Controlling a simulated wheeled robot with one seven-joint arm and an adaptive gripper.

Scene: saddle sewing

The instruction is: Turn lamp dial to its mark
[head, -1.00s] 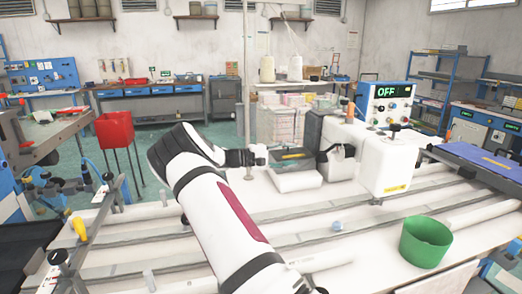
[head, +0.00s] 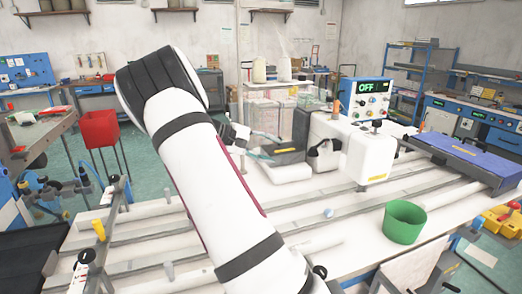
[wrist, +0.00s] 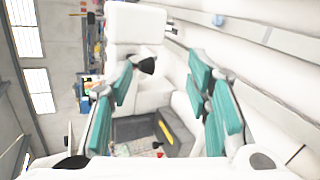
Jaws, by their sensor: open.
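A white sewing machine (head: 368,155) stands on the white table. Behind it is a control panel (head: 362,98) with a display reading OFF and several small knobs and buttons; I cannot tell which, if any, is the lamp dial, and no mark is legible. My gripper (wrist: 165,88) is open, with teal finger pads apart and nothing held between them. In the head view my arm partly hides it, left of the machine. In the wrist view a black knob-like part (wrist: 147,66) shows on a white body beyond the fingers, near the left finger.
A dark grey tray-like piece with a yellow strip (wrist: 167,132) lies below the fingers in the wrist view. A green bucket (head: 404,222) stands at the table's front right. A blue case (head: 465,155) lies at the right. Long rails cross the table.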

